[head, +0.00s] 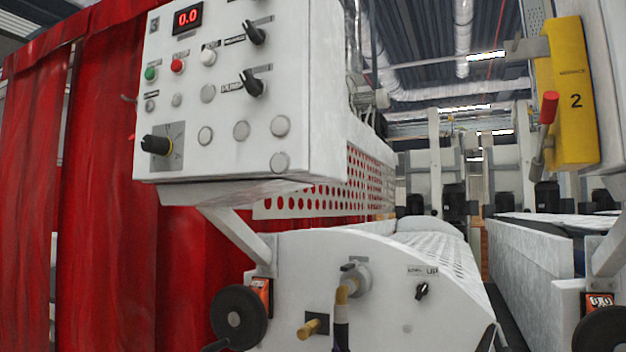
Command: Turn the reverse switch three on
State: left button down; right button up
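A white control box (243,120) fills the upper left of the head view, with a small dark mark like a 3 at its top left corner. Two black rotary switches sit on its right side, an upper one (254,33) and a lower one (252,83). Each has small labels too blurred to read, so I cannot tell which is the reverse switch. Both handles point slantwise. A larger black knob with a yellow mark (156,145) sits at the lower left. Neither of my grippers is in view.
Below are a white machine housing (390,290) and a black handwheel (238,317). Red curtains (105,180) stand behind.

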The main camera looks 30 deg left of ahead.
aim_at(256, 37)
jog(key=u, duration=1.2)
jog(key=k+j+z, duration=0.15)
